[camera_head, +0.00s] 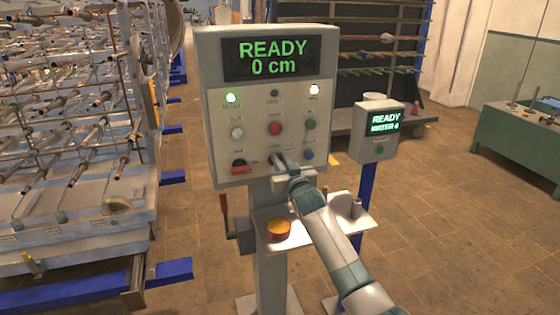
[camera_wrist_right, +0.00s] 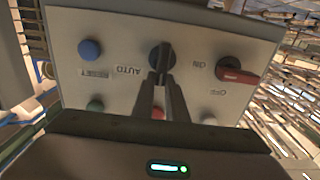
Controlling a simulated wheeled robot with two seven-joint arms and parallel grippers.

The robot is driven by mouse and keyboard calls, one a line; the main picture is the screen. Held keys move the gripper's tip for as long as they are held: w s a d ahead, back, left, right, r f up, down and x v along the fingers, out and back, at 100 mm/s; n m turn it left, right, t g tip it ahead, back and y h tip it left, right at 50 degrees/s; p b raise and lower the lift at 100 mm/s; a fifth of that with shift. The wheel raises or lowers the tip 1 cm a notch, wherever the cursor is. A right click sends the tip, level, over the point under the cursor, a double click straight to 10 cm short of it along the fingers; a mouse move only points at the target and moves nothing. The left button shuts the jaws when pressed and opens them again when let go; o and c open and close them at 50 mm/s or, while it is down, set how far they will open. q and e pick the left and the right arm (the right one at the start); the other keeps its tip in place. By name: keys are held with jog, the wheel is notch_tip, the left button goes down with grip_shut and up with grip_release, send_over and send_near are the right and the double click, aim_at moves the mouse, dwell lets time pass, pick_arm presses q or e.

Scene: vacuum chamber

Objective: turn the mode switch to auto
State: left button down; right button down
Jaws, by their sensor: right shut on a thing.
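The mode switch (camera_wrist_right: 155,56) is a dark round knob on the panel of the grey control box (camera_head: 207,110), in the bottom row. An AUTO label is beside it, to its left in the upside-down right wrist view. My right gripper (camera_head: 276,158) is at this knob, in front of the panel. In the right wrist view its fingers (camera_wrist_right: 163,68) are closed together on the knob and cover part of it, so the direction it points in cannot be told. The display (camera_head: 273,58) reads READY 0 cm. My left gripper is not in view.
A red-handled ON/OFF switch (camera_wrist_right: 236,76) and a blue RESET button (camera_wrist_right: 90,49) flank the knob. A red button (camera_head: 275,128) is above it. A shelf (camera_head: 345,217) with an orange-filled cup (camera_head: 279,229) is below. A smaller READY box (camera_head: 380,133) stands right.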

jog(key=shift+m, duration=0.4)
jog(key=m, duration=0.3)
jog(key=d+f+m, duration=0.1)
jog(key=m, duration=0.3)
jog(key=d+m, duration=0.1)
jog(key=m, duration=0.3)
jog(key=shift+w+d+f+b, duration=0.1)
jog(key=shift+w+f+b, duration=0.15)
jog(key=shift+w+b, duration=0.15)
jog(key=c, duration=1.8)
grip_release()
jog(key=shift+o, duration=0.2)
jog(key=shift+s, duration=0.1)
